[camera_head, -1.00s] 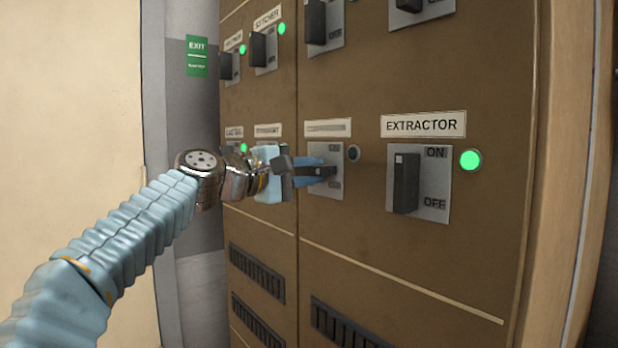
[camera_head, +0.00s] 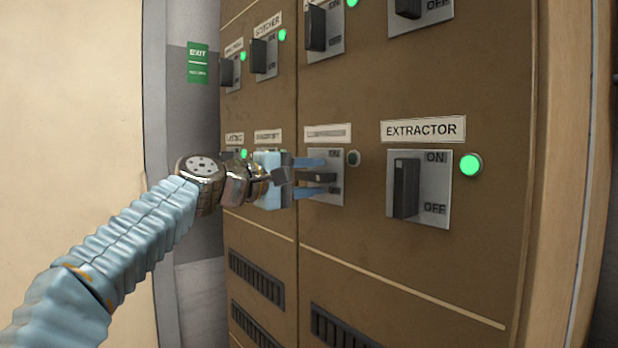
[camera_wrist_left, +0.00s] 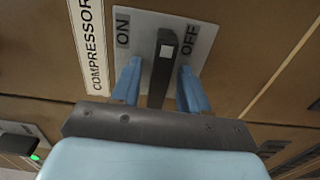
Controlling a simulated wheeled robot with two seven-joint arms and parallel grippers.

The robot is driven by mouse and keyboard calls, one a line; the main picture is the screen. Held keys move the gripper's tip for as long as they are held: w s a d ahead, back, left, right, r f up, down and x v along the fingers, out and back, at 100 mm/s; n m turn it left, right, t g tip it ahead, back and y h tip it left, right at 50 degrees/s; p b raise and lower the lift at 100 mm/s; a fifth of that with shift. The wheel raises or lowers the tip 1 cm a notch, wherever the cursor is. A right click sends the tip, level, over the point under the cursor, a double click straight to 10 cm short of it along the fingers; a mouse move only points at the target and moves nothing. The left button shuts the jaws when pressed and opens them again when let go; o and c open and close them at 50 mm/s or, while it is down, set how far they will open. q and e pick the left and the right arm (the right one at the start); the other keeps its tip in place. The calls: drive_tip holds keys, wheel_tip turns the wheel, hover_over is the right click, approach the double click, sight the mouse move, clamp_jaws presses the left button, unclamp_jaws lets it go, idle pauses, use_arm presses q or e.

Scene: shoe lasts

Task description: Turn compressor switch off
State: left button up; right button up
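The compressor switch has a dark handle (camera_head: 324,178) on a grey plate, in the lower row left of the extractor switch. In the left wrist view the handle (camera_wrist_left: 161,65) stands between the ON and OFF marks, beside the COMPRESSOR label (camera_wrist_left: 91,45). The lamp (camera_head: 354,158) beside this switch is dark. My left gripper (camera_head: 314,177) is at the switch, its blue fingers apart on either side of the handle. In the left wrist view gaps show between handle and fingers (camera_wrist_left: 160,88). My right gripper is not in view.
The extractor switch (camera_head: 406,187) is just to the right, with its lamp (camera_head: 470,165) lit green. Several other switches with green lamps sit above and to the left on the brown cabinet. Vent slots (camera_head: 257,278) lie below. A pale wall is at the left.

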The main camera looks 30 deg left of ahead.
use_arm(q)
drive_tip(key=b+v, duration=0.1)
drive_tip(key=v, duration=1.3)
drive_tip(key=shift+b, duration=0.35)
